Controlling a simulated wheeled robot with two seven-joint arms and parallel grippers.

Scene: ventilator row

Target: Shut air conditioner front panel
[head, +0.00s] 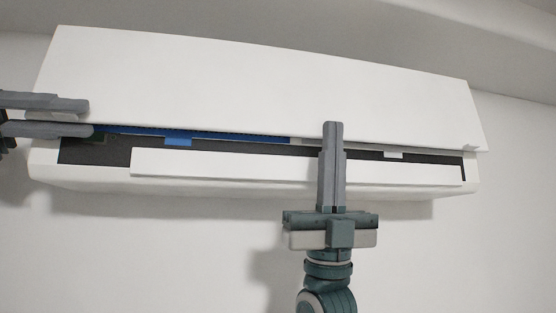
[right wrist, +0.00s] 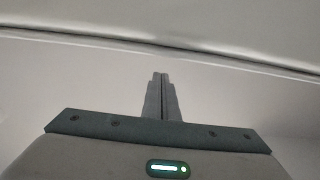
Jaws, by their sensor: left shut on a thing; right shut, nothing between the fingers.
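The white air conditioner front panel (head: 270,85) is raised, its lower edge standing off the body, with a dark gap below it. My left gripper (head: 90,118) is at the panel's lower left corner, one finger above the edge and one below, shut on it. My right gripper (head: 333,124) is shut and empty, pointing up, its tips overlapping the panel's lower edge right of centre in the head view. I cannot tell whether they touch the panel. In the right wrist view the shut fingers (right wrist: 160,76) point up toward a pale surface.
The air conditioner body (head: 80,180) is fixed on a pale wall, with a white louver strip (head: 230,165) along its front. Blue and dark inner parts (head: 200,135) show in the gap. The ceiling (head: 350,18) is close above. The wall below is clear.

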